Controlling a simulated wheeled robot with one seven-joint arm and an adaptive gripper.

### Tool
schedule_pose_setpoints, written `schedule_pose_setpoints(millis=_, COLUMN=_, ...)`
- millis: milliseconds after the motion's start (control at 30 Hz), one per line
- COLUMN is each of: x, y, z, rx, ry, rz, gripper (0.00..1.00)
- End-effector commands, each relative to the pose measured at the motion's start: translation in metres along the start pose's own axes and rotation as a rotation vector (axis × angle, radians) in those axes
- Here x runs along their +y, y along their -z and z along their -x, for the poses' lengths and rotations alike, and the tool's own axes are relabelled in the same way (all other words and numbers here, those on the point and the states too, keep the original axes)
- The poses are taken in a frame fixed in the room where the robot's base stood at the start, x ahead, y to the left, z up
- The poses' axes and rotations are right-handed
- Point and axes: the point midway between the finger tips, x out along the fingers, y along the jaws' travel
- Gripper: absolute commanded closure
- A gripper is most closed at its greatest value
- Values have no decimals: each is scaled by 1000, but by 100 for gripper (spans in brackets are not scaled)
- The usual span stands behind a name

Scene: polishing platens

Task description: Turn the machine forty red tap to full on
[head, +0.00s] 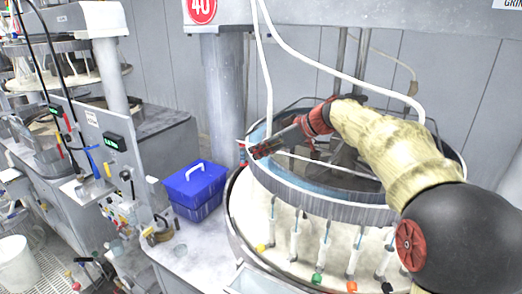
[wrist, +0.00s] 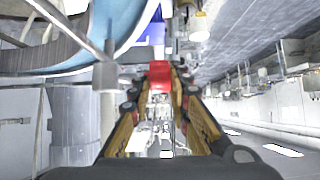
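The red tap (wrist: 159,75) shows in the wrist view as a small red block, between and just beyond my fingertips. A small red piece (head: 242,152) at the tip of my gripper in the head view may be the same tap. My gripper (wrist: 160,88) is open, with a finger on each side of the red block and gaps visible. In the head view my gripper (head: 262,149) reaches left across the ring of the polishing machine (head: 330,203). The tap's handle angle is too small to tell. The red round sign marked 40 (head: 202,8) is on the machine above.
A grey column (head: 222,90) stands just left of my gripper. A blue box (head: 194,186) with a white handle sits on the bench below. White hoses (head: 300,52) hang over the ring. Another machine with a green display (head: 115,142) stands at left.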

Motion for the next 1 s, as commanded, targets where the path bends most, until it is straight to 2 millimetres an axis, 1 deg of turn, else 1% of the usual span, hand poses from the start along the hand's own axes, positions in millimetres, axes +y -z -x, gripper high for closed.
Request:
schedule_pose_setpoints(millis=33, x=0, y=0, z=0, rx=1, ry=-1, rz=0, gripper=79)
schedule_pose_setpoints(millis=300, x=0, y=0, z=0, rx=0, ry=0, rz=0, gripper=64)
schedule_pose_setpoints(millis=567, x=0, y=0, z=0, rx=0, ry=0, rz=0, gripper=64)
schedule_pose_setpoints(millis=667, x=0, y=0, z=5, rx=0, ry=-1, rz=0, gripper=64)
schedule_pose_setpoints(millis=767, x=0, y=1, z=16, rx=1, ry=-2, rz=1, gripper=64)
schedule_pose_setpoints(millis=867, x=1, y=0, z=35, rx=1, ry=-3, rz=0, gripper=64)
schedule_pose_setpoints(millis=1000, x=1, y=0, z=64, rx=1, ry=-4, rz=0, gripper=64)
